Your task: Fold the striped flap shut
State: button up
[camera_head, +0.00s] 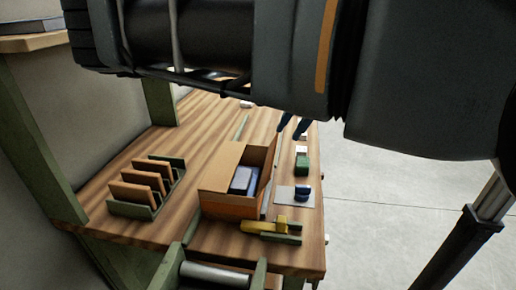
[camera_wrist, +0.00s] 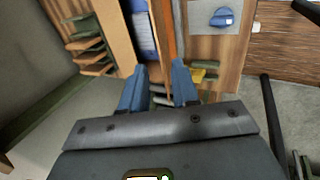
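A cardboard box (camera_head: 222,198) stands open on the wooden bench, with grey and blue items (camera_head: 242,181) inside. A raised flap (camera_head: 267,178) stands along its right side. In the wrist view this flap (camera_wrist: 165,30) shows nearly edge-on as an orange strip, beside the blue contents (camera_wrist: 143,32). I cannot make out stripes on it. In the wrist view my gripper (camera_wrist: 158,88) is open, with a gap between the fingertips. The orange strip's end lies near that gap; I cannot tell whether they touch.
A slotted rack (camera_head: 147,188) with brown panels stands left of the box. A yellow tool (camera_head: 265,226) lies in front of it. A blue object on a grey pad (camera_head: 285,197) and a green block (camera_head: 302,165) are to the right. The bench's left rear is clear.

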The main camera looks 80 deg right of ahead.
aim_at(276, 149)
jog(key=shift+p+x, duration=0.55)
jog(key=shift+x, duration=3.3)
jog(key=shift+c, duration=0.4)
grip_shut()
